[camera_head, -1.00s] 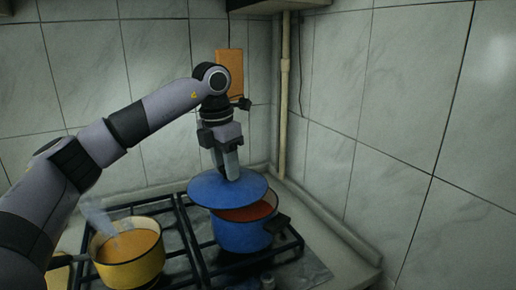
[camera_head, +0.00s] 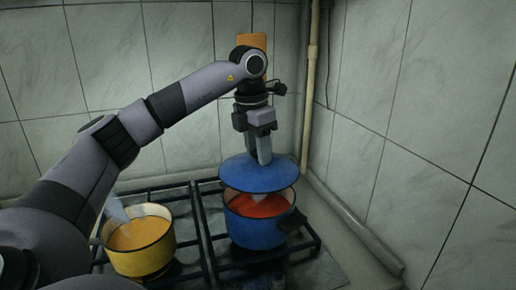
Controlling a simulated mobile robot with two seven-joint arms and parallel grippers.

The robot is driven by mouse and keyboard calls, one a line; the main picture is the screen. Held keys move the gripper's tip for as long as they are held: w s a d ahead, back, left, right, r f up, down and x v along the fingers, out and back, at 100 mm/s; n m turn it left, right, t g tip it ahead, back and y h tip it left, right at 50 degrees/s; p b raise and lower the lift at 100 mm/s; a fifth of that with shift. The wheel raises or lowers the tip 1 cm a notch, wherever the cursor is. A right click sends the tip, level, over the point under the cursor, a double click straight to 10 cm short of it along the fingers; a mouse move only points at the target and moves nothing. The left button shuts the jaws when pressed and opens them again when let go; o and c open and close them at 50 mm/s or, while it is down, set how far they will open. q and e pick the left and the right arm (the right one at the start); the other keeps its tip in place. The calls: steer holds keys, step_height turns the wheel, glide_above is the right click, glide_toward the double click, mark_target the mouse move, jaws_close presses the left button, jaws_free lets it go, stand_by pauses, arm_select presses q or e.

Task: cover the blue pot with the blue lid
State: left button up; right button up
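The blue pot (camera_head: 256,232) stands on the right side of the stove, with orange-red contents showing in its open front. The blue lid (camera_head: 240,178) hangs above the pot's back part, roughly level, with a gap between it and the pot's front rim. My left gripper (camera_head: 264,158) points down at the lid's top, its fingers close together at the middle. It appears shut on the lid's knob, which the fingers hide. My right gripper is not in view.
A yellow pot (camera_head: 140,258) with orange contents and a pale utensil (camera_head: 117,210) stands left on the black stove grate (camera_head: 205,240). Tiled walls close in behind and on the right. A pipe (camera_head: 310,90) runs down the corner.

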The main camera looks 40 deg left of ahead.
mark_target(257, 162)
arm_select(q)
steer(key=shift+f+b, duration=1.25)
steer(key=shift+f, duration=1.45)
steer(key=shift+f, duration=0.3)
steer(key=shift+f, duration=0.2)
steer(key=o, duration=1.1)
